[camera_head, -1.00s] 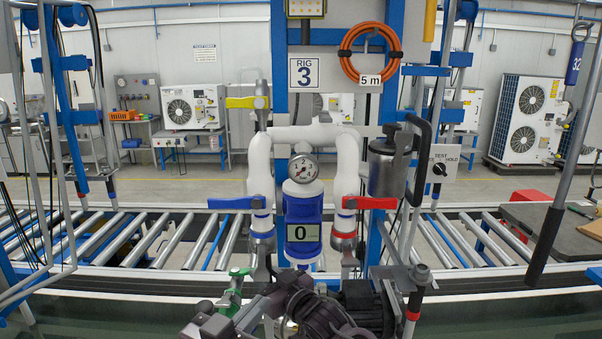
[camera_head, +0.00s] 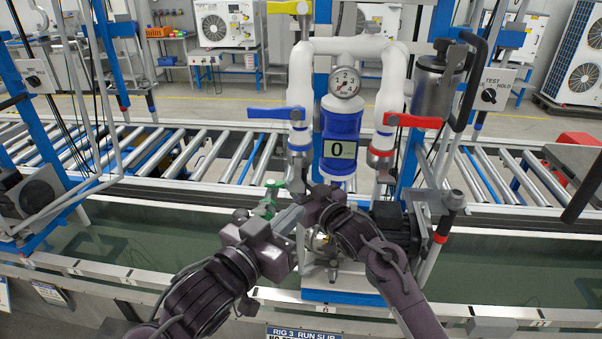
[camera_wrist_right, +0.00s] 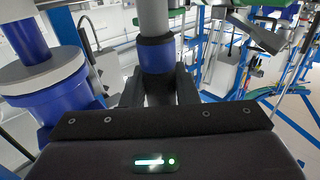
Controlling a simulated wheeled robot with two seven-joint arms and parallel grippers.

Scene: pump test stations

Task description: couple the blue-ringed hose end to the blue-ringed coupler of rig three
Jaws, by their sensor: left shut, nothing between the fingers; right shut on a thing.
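The blue-ringed coupler (camera_head: 299,152) hangs below the white pipe and blue lever of rig three, left of the blue meter. My right gripper (camera_head: 312,196) is just below the meter and coupler, partly hidden by its own wrist. In the right wrist view my right gripper (camera_wrist_right: 158,92) is shut on an upright part, taken as the hose end. A blue ring (camera_wrist_right: 157,54) on a grey pipe shows directly above the fingers. I cannot tell whether hose end and coupler touch. My left gripper (camera_head: 293,218) is shut and empty, close to the right one at its left.
The blue meter (camera_head: 341,125) reads 0 and stands close beside the coupler. A red-ringed coupler (camera_head: 380,158) with a red lever is to its right. A green fitting (camera_head: 268,200) sits just above my left gripper. Roller conveyor (camera_head: 180,150) runs behind, a dark trough (camera_head: 170,225) in front.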

